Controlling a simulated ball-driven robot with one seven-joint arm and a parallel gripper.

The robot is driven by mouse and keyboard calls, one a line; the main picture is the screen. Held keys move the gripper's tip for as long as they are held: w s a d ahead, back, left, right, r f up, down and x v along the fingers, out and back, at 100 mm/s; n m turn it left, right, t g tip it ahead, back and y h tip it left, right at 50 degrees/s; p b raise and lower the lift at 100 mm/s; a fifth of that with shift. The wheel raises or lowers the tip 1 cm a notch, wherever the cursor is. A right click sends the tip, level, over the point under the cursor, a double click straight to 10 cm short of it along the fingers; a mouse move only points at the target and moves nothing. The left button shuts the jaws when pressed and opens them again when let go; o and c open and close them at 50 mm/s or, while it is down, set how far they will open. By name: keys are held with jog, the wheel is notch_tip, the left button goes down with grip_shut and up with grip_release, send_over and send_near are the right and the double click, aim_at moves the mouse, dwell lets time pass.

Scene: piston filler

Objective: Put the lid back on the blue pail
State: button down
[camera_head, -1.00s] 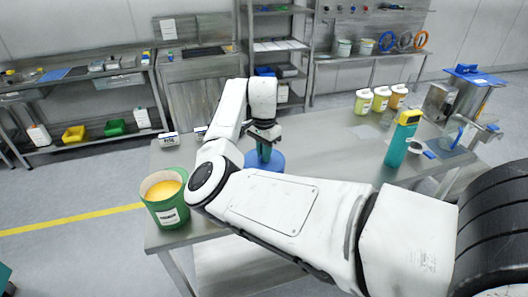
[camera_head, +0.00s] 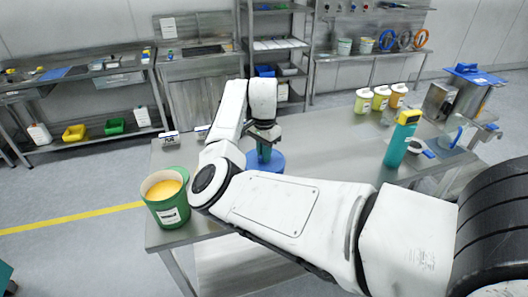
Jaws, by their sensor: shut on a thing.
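My gripper (camera_head: 264,140) points down over the middle of the table, shut on a dark green upright grip (camera_head: 265,153). The grip stands over a round, flat-looking blue lid (camera_head: 276,163). My forearm hides the lid's near side, and I cannot tell whether it rests on the table or just above it. An open green pail (camera_head: 171,212) with a white label and yellow-orange contents stands upright at the table's front left corner. It is to the left of my gripper, apart from it. I see no clearly blue pail.
The steel table (camera_head: 325,140) holds a teal bottle with a yellow cap (camera_head: 402,139), several small tubs (camera_head: 380,98) and a blue-topped filler machine (camera_head: 468,90) at the right. Small labelled blocks (camera_head: 169,138) lie at the back left. Table between lid and bottle is clear.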

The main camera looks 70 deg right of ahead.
jog(key=c, duration=1.1)
grip_release()
jog(key=shift+o, duration=0.6)
jog(key=o, duration=0.4)
jog(key=shift+r, duration=0.1)
jog(key=shift+r+p, duration=0.9)
jog(key=shift+r, duration=2.5)
